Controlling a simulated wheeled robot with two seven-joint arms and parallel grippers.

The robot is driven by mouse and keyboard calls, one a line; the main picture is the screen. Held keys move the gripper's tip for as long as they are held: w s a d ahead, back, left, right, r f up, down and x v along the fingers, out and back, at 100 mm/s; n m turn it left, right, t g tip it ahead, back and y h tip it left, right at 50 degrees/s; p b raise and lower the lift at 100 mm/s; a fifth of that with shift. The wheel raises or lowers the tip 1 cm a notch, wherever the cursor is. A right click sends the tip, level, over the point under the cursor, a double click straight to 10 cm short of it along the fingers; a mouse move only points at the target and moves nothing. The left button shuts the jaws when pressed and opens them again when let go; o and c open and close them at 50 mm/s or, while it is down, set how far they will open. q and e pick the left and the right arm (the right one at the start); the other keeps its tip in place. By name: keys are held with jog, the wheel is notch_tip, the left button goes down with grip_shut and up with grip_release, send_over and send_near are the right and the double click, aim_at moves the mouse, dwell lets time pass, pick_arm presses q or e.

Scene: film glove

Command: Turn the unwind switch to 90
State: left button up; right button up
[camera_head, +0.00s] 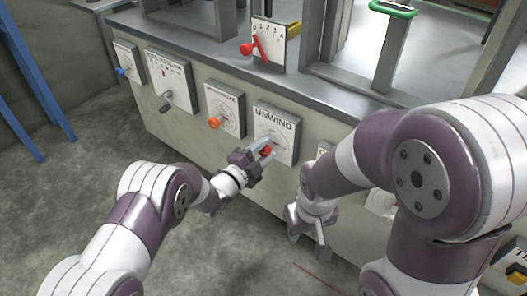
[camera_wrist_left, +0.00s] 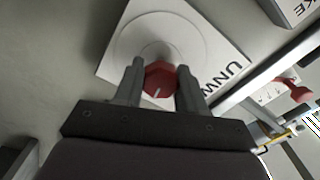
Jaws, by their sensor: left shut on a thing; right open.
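The unwind switch is a red knob (camera_wrist_left: 160,79) on a white panel marked UNWIND (camera_head: 278,128), set on the front of the grey machine. In the head view the knob (camera_head: 266,151) is partly covered by my fingers. My left gripper (camera_head: 263,150) is at the panel, shut on the red knob. In the left wrist view its two fingers (camera_wrist_left: 158,84) stand on either side of the knob, and a pale line shows on the knob's face. The panel's dial marks are too small to read. My right gripper (camera_head: 310,228) hangs open and empty, low in front of the machine to the right.
To the left are an orange knob (camera_head: 214,122), a dark knob (camera_head: 165,108) and a blue knob (camera_head: 121,71) on their own panels. A red lever (camera_head: 256,47) stands on the ledge above. My right arm covers panels at the right. The floor (camera_head: 90,130) at left is clear.

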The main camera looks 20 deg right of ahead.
pick_arm(q)
jog(key=shift+f+m, duration=0.15)
jog(key=shift+m, duration=0.85)
jog(key=o, duration=1.1)
jog(key=shift+c, duration=0.2)
jog(key=shift+s+a, duration=0.15)
jog(key=shift+a, duration=0.05)
jog(key=p+v, duration=0.4)
jog(key=v, duration=0.8)
jog(key=shift+p, duration=0.4)
